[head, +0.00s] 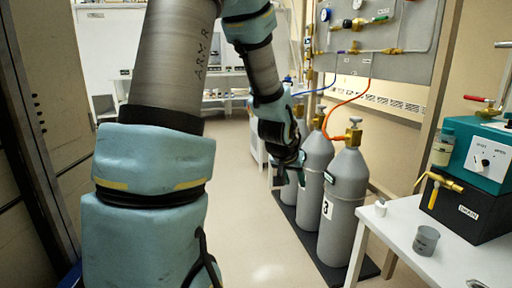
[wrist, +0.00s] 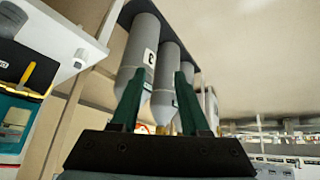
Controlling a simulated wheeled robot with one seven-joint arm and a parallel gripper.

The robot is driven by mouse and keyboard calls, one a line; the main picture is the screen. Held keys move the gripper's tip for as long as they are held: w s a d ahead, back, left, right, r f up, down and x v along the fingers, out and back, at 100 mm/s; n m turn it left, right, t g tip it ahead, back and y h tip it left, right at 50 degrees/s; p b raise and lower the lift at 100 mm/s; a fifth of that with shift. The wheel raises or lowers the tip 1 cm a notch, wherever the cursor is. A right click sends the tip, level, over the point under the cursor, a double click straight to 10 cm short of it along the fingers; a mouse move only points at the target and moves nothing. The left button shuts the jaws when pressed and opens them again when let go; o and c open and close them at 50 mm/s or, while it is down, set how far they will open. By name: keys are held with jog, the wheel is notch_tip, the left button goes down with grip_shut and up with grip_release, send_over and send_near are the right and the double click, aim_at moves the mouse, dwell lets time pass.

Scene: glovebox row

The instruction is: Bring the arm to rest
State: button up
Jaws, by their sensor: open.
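My arm, in light blue padded covers, reaches up the left of the head view and bends down toward the middle. My gripper (head: 291,174) hangs at its end, beside the grey gas cylinders (head: 345,200), and partly covers the ones behind. In the wrist view my gripper (wrist: 159,76) shows two green fingers spread apart with nothing held between them. The cylinders (wrist: 143,47) appear upside down beyond the fingers there. I cannot tell whether the gripper touches a cylinder.
A white table (head: 432,250) at the right holds a grey cup (head: 425,240) and a teal-and-black device (head: 485,160). The floor (head: 245,235) left of the cylinders is clear.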

jog(key=s+a+n+g+y, duration=0.3)
jog(key=s+a+n+g, duration=0.1)
jog(key=s+a, duration=1.15)
notch_tip(320, 180, up, 18)
jog(key=w+a+p, duration=0.1)
jog(key=a+p, duration=0.1)
jog(key=p, duration=1.6)
jog(key=shift+f, duration=0.1)
dwell(1.3)
